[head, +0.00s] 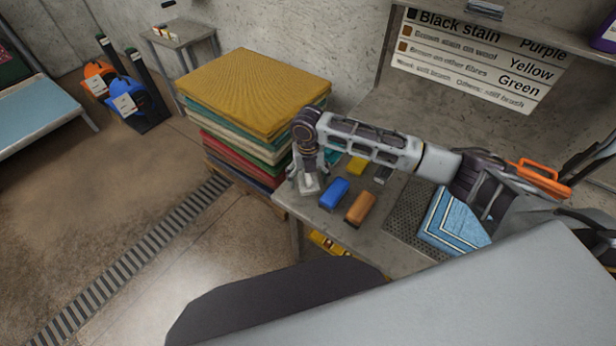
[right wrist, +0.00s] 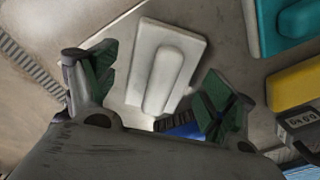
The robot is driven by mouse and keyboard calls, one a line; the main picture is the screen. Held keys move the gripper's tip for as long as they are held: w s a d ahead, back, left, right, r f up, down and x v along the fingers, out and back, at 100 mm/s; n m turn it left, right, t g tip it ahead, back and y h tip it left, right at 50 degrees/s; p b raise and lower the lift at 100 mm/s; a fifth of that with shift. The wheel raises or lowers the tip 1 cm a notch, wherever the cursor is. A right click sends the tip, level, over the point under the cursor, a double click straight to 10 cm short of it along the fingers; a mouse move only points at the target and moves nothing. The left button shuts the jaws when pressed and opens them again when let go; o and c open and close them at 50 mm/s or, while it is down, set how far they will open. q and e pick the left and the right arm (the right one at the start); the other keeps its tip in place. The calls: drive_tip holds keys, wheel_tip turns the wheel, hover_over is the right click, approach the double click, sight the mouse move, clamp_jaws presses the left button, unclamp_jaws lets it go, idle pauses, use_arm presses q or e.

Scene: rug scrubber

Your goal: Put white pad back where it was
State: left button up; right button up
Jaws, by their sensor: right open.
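The white pad (right wrist: 166,66) lies on the grey table near its left edge, with its raised grip facing up. In the head view the white pad (head: 309,184) shows just below my right gripper (head: 308,172). In the right wrist view my right gripper (right wrist: 158,95) is open, and the pad lies beyond and between its two fingers. No finger is seen closed on the pad. My left gripper is not in view.
On the table (head: 340,228) are a blue pad (head: 334,193), an orange pad (head: 361,207), a yellow pad (head: 357,166) and a teal pad (right wrist: 295,22). A stack of folded rugs (head: 252,95) stands close on the left. A blue striped rug (head: 452,222) lies right.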

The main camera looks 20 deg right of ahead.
sight(308, 176)
drive_tip(key=shift+r, duration=0.15)
wheel_tip(308, 176, up, 12)
drive_tip(key=shift+b, duration=0.45)
idle(0.4)
drive_tip(key=shift+s+a, duration=0.1)
idle(0.6)
